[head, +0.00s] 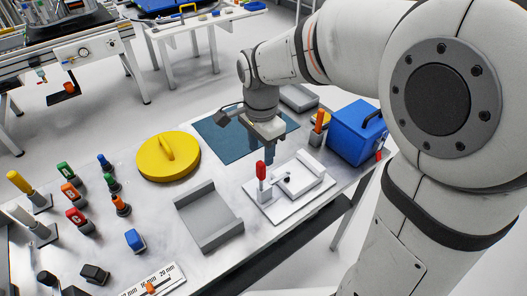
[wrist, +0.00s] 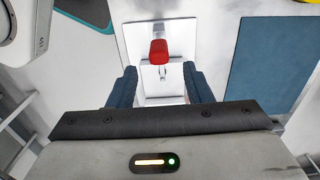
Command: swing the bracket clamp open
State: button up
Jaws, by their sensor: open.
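The bracket clamp (head: 261,172) has an upright red handle and a grey base. It stands at the left side of a white plate (head: 287,212), beside a pale bracket (head: 309,178). My gripper (head: 263,151) is above the table, just behind the clamp. In the wrist view the red handle (wrist: 159,50) shows beyond and between the dark blue fingers of my gripper (wrist: 160,84). The fingers are apart with nothing held, and I see no contact with the handle. The lower part of the clamp is partly hidden behind the handle in the wrist view.
A blue box (head: 358,132) stands right of the plate, near an orange-handled item (head: 319,121). A grey tray (head: 208,218) lies left of the plate. A yellow round lid (head: 168,162) and a teal mat (head: 222,143) lie further back. Several coloured pieces stand at the left.

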aim_at(261, 163)
notch_tip(261, 163, down, 8)
jog(key=shift+r+p, duration=0.2)
jog(key=shift+p, duration=0.1)
jog(key=shift+c, duration=0.4)
jog(key=shift+r, duration=0.1)
grip_shut()
